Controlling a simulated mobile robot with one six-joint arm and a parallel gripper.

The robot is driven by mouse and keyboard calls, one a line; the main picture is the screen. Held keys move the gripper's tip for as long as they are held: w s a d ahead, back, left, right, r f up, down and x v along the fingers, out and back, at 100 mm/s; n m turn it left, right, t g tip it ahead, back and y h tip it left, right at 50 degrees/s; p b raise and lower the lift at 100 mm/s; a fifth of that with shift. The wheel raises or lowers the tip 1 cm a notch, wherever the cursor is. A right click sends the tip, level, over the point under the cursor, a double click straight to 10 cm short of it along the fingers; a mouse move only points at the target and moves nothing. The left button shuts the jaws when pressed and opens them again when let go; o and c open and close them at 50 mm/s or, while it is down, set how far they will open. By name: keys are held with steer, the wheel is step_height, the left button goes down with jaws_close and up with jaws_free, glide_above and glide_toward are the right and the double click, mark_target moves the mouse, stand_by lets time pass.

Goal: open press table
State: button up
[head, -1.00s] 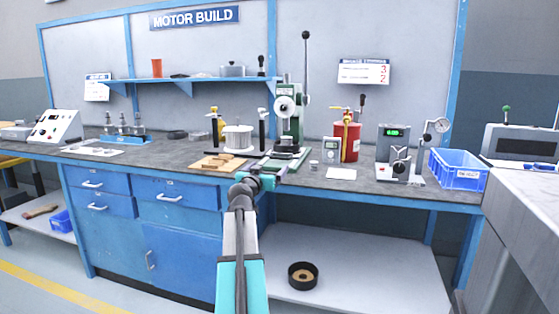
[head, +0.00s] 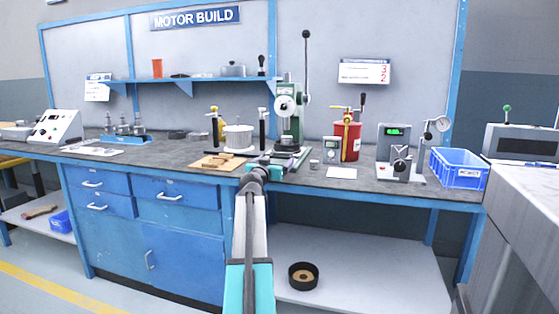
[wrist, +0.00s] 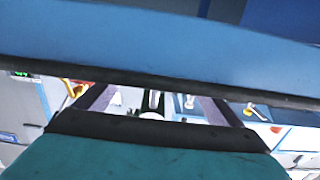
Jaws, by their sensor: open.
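The green arbor press (head: 297,126) stands upright on the bench, its long lever (head: 306,62) pointing up with a black knob on top. My gripper (head: 270,165) is at the bench's front edge, just in front of and left of the press base. The wrist view shows my open, empty gripper (wrist: 155,103), partly hidden behind a blue bar. I cannot tell whether it touches anything.
A white spool (head: 238,139) and a wooden board (head: 214,163) lie left of the press. A red can (head: 347,149), a gauge device (head: 394,150) and a blue bin (head: 459,170) stand right. The blue bench edge (head: 400,197) runs close under my gripper.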

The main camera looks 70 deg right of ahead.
mark_target(279, 158)
steer(key=shift+w+d+b, duration=0.15)
steer(key=shift+d+b, duration=0.35)
steer(key=shift+d, duration=2.3)
steer(key=c, duration=1.5)
steer(key=shift+s+a+b, duration=0.2)
steer(key=shift+a+b, duration=0.55)
steer(key=shift+a, duration=2.85)
steer(key=shift+s+a+b, duration=0.2)
steer(key=shift+a+b, duration=0.5)
steer(key=shift+a, duration=2.9)
steer(key=o, duration=1.5)
